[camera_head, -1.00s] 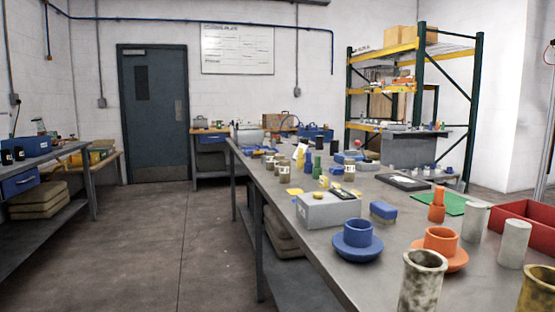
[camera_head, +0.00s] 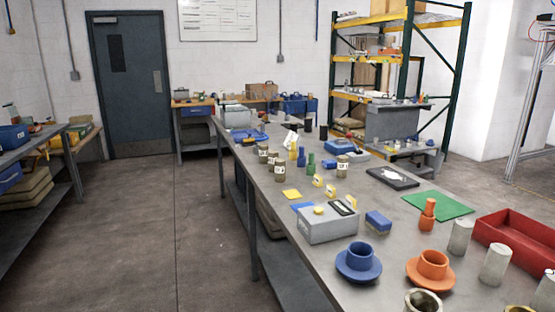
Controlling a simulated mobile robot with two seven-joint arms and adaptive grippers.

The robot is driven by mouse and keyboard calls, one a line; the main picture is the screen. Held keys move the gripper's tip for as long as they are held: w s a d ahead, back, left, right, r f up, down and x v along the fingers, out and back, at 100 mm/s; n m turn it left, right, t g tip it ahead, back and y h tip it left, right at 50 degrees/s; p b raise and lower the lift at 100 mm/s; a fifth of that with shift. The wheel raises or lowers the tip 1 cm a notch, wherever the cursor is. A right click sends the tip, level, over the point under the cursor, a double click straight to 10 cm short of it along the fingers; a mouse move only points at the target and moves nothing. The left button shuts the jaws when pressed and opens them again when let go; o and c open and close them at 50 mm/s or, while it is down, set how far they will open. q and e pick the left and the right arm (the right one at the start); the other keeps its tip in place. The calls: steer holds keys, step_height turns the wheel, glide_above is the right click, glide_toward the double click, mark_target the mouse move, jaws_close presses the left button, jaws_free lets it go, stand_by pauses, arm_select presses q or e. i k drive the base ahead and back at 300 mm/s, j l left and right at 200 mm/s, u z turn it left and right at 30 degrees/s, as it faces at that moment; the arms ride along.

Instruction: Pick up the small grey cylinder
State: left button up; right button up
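Light grey upright cylinders stand on the right part of the long grey table. One grey cylinder (camera_head: 460,237) is beside the orange stepped part. A second grey cylinder (camera_head: 495,264) stands nearer, in front of the red tray. A third grey cylinder (camera_head: 545,293) is partly cut off at the right edge. I cannot tell which of them is the small one. Neither of my grippers is in view.
The long table (camera_head: 385,267) also bears a blue flanged part (camera_head: 358,262), an orange flanged part (camera_head: 432,271), a grey box (camera_head: 328,227), a red tray (camera_head: 518,238) and a green mat (camera_head: 438,205). Open floor (camera_head: 150,235) lies left of it.

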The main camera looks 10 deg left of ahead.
mark_target(272, 155)
steer(key=i+j+z, duration=0.1)
steer(key=i+j, duration=0.25)
steer(key=i+j+z, duration=0.1)
steer(key=i+j, duration=0.2)
steer(key=j, duration=0.15)
steer(key=i+j+z, duration=0.1)
steer(key=i+j, duration=0.2)
steer(key=j, duration=0.15)
steer(key=i+j+z, duration=0.1)
steer(key=i+j, duration=0.15)
steer(key=j, duration=0.2)
